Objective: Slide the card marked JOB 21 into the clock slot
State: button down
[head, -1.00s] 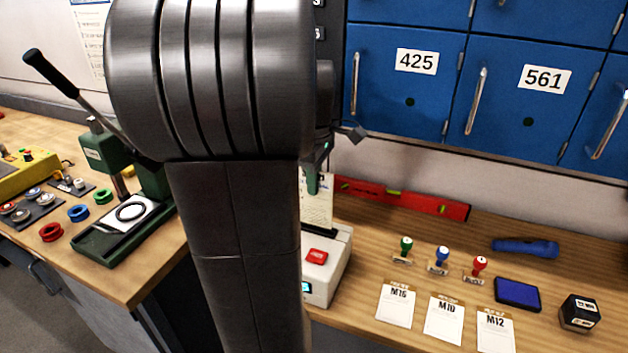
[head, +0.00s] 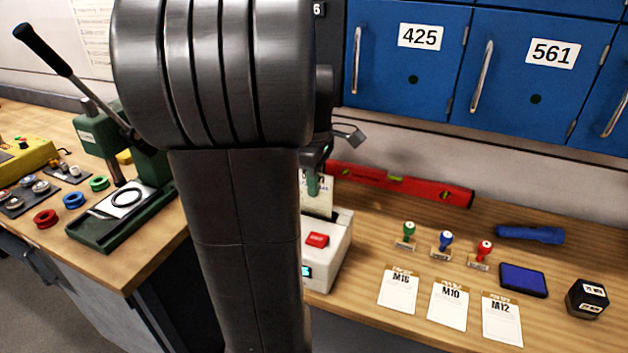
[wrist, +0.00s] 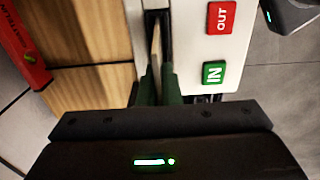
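The white time clock (head: 335,262) stands on the bench, partly hidden behind my arm. It has a red button on top in the head view. In the wrist view the clock (wrist: 237,62) shows a red OUT and a green IN button. My gripper (head: 313,184) is above the clock, its green fingers shut on an upright pale card (head: 317,202). The card's lower edge meets the dark slot in the clock's top; how deep it sits is unclear. Its marking is not readable. In the wrist view the card (wrist: 156,48) shows edge-on between the fingers (wrist: 158,85).
A red level (head: 410,186) lies behind the clock. Several stamps, an ink pad (head: 523,280), a blue torch (head: 530,234) and cards marked M16, M10 and M12 (head: 502,318) lie to the right. Blue lockers (head: 405,70) hang above. A green press (head: 120,215) stands left.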

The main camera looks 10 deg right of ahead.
jog(key=c, duration=1.6)
grip_release()
jog(key=shift+o, duration=0.2)
notch_tip(320, 180, up, 14)
jog(key=shift+f, duration=0.15)
notch_tip(320, 180, down, 12)
jog(key=shift+p, duration=0.45)
